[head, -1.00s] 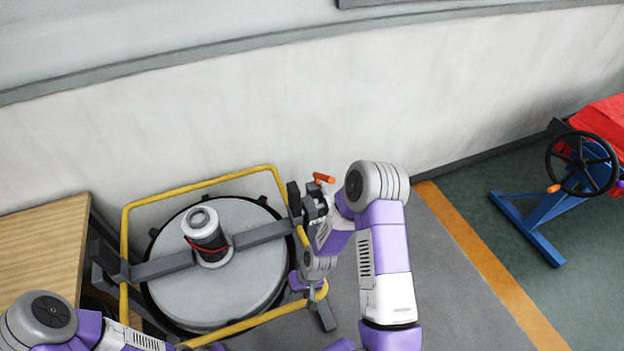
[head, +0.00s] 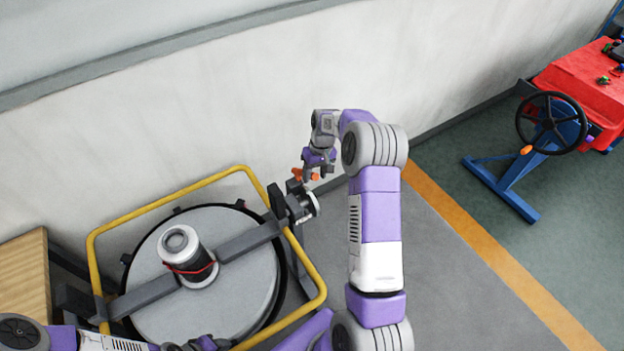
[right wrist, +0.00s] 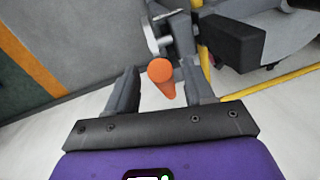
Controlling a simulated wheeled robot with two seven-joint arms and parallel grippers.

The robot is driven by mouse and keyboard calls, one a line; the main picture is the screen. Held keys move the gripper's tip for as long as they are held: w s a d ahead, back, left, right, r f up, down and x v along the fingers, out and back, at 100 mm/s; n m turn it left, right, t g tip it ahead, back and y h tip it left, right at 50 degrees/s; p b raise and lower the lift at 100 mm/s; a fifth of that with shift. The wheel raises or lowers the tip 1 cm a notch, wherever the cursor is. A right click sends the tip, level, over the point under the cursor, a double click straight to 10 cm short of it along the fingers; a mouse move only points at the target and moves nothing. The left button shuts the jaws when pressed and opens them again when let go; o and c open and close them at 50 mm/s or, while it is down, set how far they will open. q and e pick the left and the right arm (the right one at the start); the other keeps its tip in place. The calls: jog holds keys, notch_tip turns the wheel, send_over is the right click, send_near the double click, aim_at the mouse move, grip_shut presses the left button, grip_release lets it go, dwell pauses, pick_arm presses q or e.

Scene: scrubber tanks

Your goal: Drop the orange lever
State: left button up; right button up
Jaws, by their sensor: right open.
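The orange lever (head: 298,174) sits on top of the grey clamp fitting (head: 296,203) at the right end of the tank's crossbar. My right gripper (head: 314,175) points down at the lever from above and behind. In the right wrist view the open fingers (right wrist: 158,92) stand on either side of the orange lever (right wrist: 162,76), with gaps showing beside it. I cannot tell whether a finger touches it. My left gripper (head: 200,344) is at the bottom edge, partly cut off, and its jaws are unclear.
The round grey tank lid (head: 235,285) carries a black and white cylinder (head: 187,258) and lies inside a yellow rail (head: 165,202). A wooden surface (head: 24,275) is at left. A blue stand with a black handwheel (head: 551,122) is at right. Grey floor between is clear.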

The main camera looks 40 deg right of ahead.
jog(key=shift+w+a+f, duration=0.1)
jog(key=shift+a+f, duration=0.05)
jog(key=shift+f, duration=0.75)
jog(key=shift+w+a+f, duration=0.1)
jog(key=shift+a+f, duration=0.05)
jog(key=shift+f, duration=0.75)
jog(key=shift+w, duration=0.1)
jog(key=shift+c, duration=0.2)
grip_shut()
